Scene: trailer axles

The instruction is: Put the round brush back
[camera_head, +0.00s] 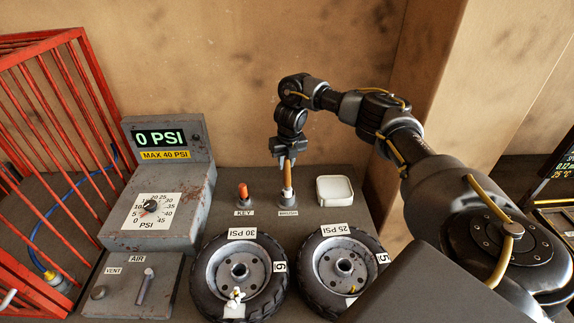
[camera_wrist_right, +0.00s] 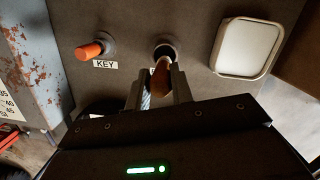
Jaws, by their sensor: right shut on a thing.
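The round brush (camera_head: 287,178) has an orange-brown handle and stands upright with its lower end at the holder (camera_head: 287,199) marked BRUSH. My right gripper (camera_head: 287,160) comes down from above and is shut on the brush's upper part. In the right wrist view the brush (camera_wrist_right: 161,76) shows between the two fingers, with the dark round holder (camera_wrist_right: 165,50) just beyond it. How deep the brush sits in the holder is hard to tell. My left gripper is not in view.
An orange-handled key (camera_head: 243,191) stands left of the brush holder, and a white square dish (camera_head: 334,190) lies to its right. Two wheels (camera_head: 238,270) (camera_head: 344,268) lie in front. A gauge box (camera_head: 160,205) and red cage (camera_head: 60,110) stand left.

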